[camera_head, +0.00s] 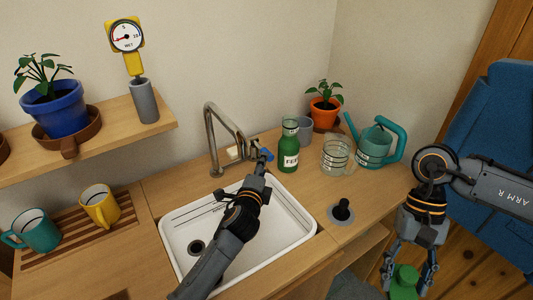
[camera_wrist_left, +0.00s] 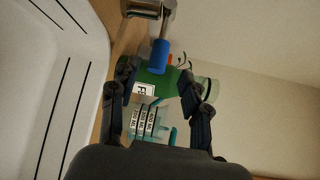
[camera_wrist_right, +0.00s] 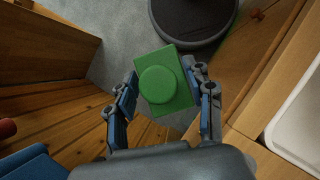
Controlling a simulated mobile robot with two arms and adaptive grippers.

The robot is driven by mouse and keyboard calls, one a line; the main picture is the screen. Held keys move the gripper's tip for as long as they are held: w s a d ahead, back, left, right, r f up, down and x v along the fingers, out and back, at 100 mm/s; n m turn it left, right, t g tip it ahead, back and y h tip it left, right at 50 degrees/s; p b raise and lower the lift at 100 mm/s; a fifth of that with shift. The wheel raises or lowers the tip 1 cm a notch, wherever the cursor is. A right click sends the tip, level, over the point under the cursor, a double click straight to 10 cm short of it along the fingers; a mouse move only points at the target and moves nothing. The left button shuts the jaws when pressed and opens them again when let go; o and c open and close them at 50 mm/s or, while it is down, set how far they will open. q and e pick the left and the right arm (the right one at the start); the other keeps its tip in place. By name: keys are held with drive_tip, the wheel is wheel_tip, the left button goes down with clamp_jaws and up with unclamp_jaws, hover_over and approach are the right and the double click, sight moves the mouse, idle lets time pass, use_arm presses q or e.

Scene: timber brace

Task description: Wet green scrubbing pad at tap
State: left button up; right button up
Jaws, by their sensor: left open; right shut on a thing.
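The green scrubbing pad (camera_wrist_right: 165,85) is a green block with a round knob on top. My right gripper (camera_head: 408,262) is shut on it at the lower right, off the counter's edge; the pad (camera_head: 404,284) also shows there in the head view. The tap (camera_head: 212,135) is a bent metal pipe behind the white sink (camera_head: 300,228). Its blue-tipped lever (camera_wrist_left: 160,52) lies just ahead of my left gripper (camera_wrist_left: 157,92), which is open and reaches over the sink. In the head view the left fingertips (camera_head: 259,157) are close to the blue tip (camera_head: 267,154); contact is unclear.
A green bottle (camera_head: 289,150), a glass jar (camera_head: 336,156), a teal watering can (camera_head: 375,145) and a potted plant (camera_head: 324,108) stand right of the tap. A black plunger-like knob (camera_head: 342,212) stands on the counter. Two mugs (camera_head: 100,207) sit left of the sink.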

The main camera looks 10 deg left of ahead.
sight(262, 149)
use_arm(q)
drive_tip(key=w, duration=0.4)
drive_tip(key=w+f, duration=0.1)
drive_tip(key=w, duration=0.2)
drive_tip(key=shift+w+a+f+b, duration=0.1)
drive_tip(key=shift+b, duration=0.25)
clamp_jaws()
